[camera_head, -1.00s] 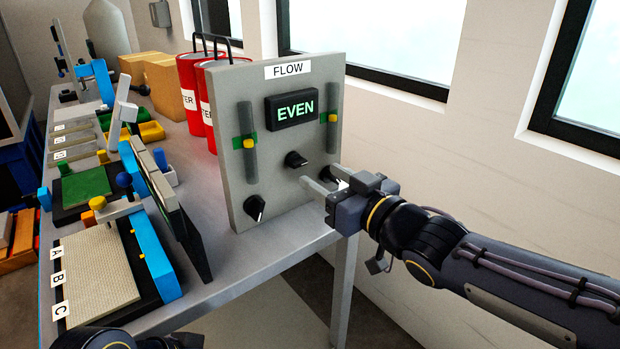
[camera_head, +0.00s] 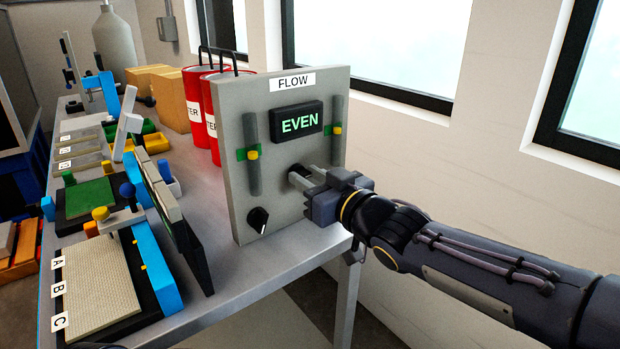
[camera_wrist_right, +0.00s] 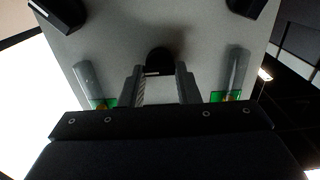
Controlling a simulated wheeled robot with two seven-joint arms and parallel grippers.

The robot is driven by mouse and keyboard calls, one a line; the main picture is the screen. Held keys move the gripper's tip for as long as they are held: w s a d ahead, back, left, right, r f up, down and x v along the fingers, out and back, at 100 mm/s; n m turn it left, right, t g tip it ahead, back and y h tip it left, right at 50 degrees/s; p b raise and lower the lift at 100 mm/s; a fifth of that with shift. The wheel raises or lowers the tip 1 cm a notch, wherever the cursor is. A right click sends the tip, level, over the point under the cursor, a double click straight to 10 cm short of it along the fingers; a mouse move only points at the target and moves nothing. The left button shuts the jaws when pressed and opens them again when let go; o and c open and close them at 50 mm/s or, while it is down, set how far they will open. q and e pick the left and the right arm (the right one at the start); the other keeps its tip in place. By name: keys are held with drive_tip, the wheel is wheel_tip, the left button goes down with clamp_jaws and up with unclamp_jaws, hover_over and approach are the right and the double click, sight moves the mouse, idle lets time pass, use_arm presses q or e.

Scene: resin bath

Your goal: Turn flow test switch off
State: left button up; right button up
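The grey FLOW panel (camera_head: 232,200) stands at the table's right end, its display (camera_head: 299,122) reading EVEN in green. A dark middle knob (camera_head: 299,171) sits below the display, largely covered by my right gripper (camera_head: 303,174). A lower-left knob (camera_head: 258,220) is in plain view; a lower-right knob is hidden behind the gripper in the head view. My left gripper is out of view.
Two sliders with yellow tabs (camera_head: 252,155) (camera_head: 337,130) flank the display. Red canisters (camera_head: 196,110) stand behind the panel. A dark upright board (camera_head: 186,245) and a textured plate (camera_head: 95,285) are to its left. The space right of the panel is free up to the wall.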

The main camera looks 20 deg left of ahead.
drive_tip(key=shift+c, duration=1.1)
drive_tip(key=shift+f+n, duration=0.1)
drive_tip(key=shift+n, duration=0.2)
drive_tip(key=n+b, duration=0.3)
drive_tip(key=n, duration=0.5)
drive_tip(key=n+b, duration=0.3)
drive_tip(key=n, duration=0.6)
drive_tip(key=shift+s+a+f+b, duration=0.1)
drive_tip(key=shift+s+f+b, duration=0.1)
drive_tip(key=shift+b, duration=0.1)
drive_tip(key=shift+n, duration=0.3)
drive_tip(key=o, duration=1)
